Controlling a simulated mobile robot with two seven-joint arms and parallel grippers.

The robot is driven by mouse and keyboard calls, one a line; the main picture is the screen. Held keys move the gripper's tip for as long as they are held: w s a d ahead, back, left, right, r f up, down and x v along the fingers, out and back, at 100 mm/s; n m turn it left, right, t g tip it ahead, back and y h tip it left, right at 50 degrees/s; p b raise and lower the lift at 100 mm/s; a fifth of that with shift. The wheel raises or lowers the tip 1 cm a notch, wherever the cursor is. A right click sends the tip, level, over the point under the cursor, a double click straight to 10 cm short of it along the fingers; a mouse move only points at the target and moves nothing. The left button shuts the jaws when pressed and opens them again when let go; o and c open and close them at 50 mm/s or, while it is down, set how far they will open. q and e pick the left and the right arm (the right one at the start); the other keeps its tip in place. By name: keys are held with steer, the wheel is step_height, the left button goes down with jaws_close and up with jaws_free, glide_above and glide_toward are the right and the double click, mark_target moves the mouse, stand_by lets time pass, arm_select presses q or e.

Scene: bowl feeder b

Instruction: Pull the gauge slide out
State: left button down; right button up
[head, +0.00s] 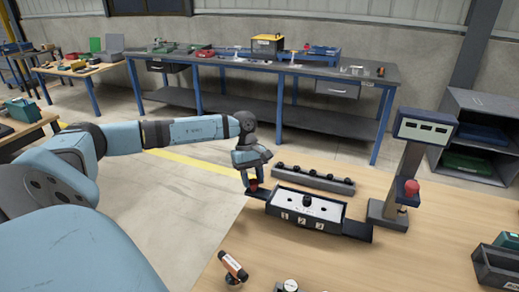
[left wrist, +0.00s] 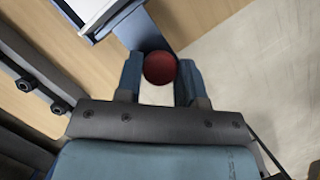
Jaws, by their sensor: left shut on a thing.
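A gauge block (head: 281,209) with a white top, dark frame and marks 1, 2, 3 lies on the wooden table in the head view. A dark slide bar (head: 357,231) sticks out at its right end, and a dark end (left wrist: 150,35) also sticks out on the other side, under my gripper. A red knob (left wrist: 160,68) stands on that end. My left gripper (head: 254,183) points down at the block's left end, shut on the red knob, with one finger on each side of it (left wrist: 159,73). My right gripper is not in view.
A dark rail with several black knobs (head: 313,179) lies behind the block. A display stand (head: 425,127) with another red knob (head: 411,187) rises at the right. A dark bin (head: 497,270) is at far right.

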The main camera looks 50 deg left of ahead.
arm_select(q)
steer(key=shift+a, duration=0.2)
steer(key=c, duration=0.9)
jaws_free()
steer(key=shift+o, duration=0.7)
steer(key=shift+s+a, duration=0.15)
steer(key=shift+r, duration=0.3)
steer(key=b+v, duration=0.1)
steer(key=v, duration=1.2)
steer(key=shift+r, duration=0.1)
